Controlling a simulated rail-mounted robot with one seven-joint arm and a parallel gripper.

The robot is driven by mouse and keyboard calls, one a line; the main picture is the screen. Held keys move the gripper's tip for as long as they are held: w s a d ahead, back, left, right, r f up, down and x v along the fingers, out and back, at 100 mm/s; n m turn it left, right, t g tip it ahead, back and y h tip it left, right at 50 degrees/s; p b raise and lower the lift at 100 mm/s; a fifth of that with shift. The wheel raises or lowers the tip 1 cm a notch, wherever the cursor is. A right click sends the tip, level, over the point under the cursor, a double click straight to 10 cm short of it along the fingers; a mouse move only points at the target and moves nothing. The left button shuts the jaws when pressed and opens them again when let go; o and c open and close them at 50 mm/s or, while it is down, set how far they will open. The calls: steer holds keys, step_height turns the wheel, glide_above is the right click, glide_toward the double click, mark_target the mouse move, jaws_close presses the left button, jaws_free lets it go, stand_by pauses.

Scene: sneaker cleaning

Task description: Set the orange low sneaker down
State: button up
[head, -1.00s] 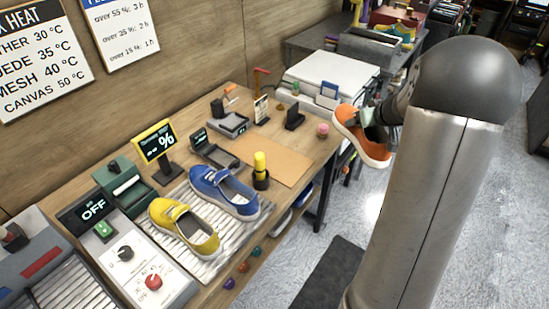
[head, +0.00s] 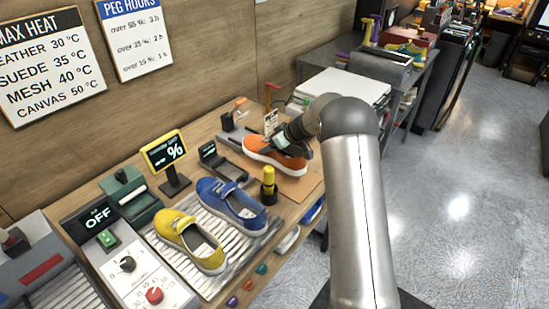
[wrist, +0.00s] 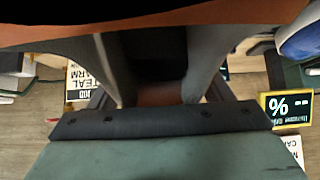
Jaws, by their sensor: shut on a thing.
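The orange low sneaker (head: 262,154) is at the far part of the workbench, above or on the tan mat (head: 299,186). Whether the sole touches the mat cannot be told. In the wrist view, the sneaker's orange side (wrist: 60,33) runs across the top, close to the camera, and hides much of the bench.
A yellow sneaker (head: 181,236) and a blue sneaker (head: 231,203) stand on the ribbed metal tray (head: 238,252). A yellow-capped bottle (head: 268,187) stands close in front of the mat. A % display (head: 165,151) and a dark tray stand behind.

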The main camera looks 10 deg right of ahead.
mark_target(274, 154)
steer(key=shift+f, duration=2.35)
steer(key=o, duration=1.3)
steer(key=shift+f, duration=0.15)
steer(key=shift+o, duration=0.2)
